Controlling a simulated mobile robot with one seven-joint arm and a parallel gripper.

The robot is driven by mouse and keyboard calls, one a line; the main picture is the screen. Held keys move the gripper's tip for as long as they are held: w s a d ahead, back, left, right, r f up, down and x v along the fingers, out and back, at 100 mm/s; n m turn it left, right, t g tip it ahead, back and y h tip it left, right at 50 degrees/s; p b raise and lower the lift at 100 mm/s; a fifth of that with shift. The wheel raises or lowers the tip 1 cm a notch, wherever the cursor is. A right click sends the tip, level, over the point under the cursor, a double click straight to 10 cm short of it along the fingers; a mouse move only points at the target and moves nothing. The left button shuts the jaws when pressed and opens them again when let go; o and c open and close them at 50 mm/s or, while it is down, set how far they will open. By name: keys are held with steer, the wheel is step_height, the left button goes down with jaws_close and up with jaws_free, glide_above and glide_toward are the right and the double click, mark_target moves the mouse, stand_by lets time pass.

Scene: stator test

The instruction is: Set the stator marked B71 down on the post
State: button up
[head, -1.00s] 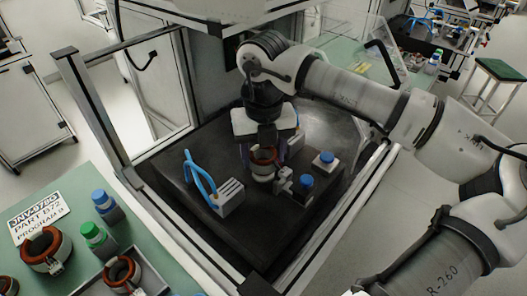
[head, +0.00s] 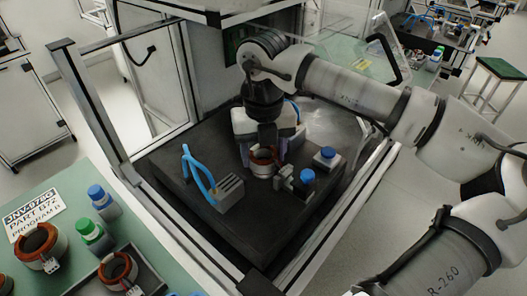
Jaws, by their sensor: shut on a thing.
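My gripper (head: 264,150) points down inside the machine bay, its fingers on both sides of a stator (head: 263,164) with a copper-brown winding on top and a pale ring below. It is shut on this stator, which looks upright. No B71 marking can be read on it. The post is not visible; the stator and gripper hide what is directly below, and I cannot tell whether the stator touches anything there.
On the dark bay plate (head: 245,226) stand a grey block with blue hoses (head: 229,193) at left and blue-capped units (head: 307,177) at right. Other stators (head: 40,246) lie on the green table at left, near blue and green buttons (head: 89,228) and a sign (head: 34,219) reading PART B72.

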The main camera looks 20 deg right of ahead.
steer(key=shift+f, duration=0.1)
steer(key=o, duration=1.3)
step_height(320, 180, up, 14)
steer(key=b, duration=0.1)
steer(key=shift+f, duration=0.1)
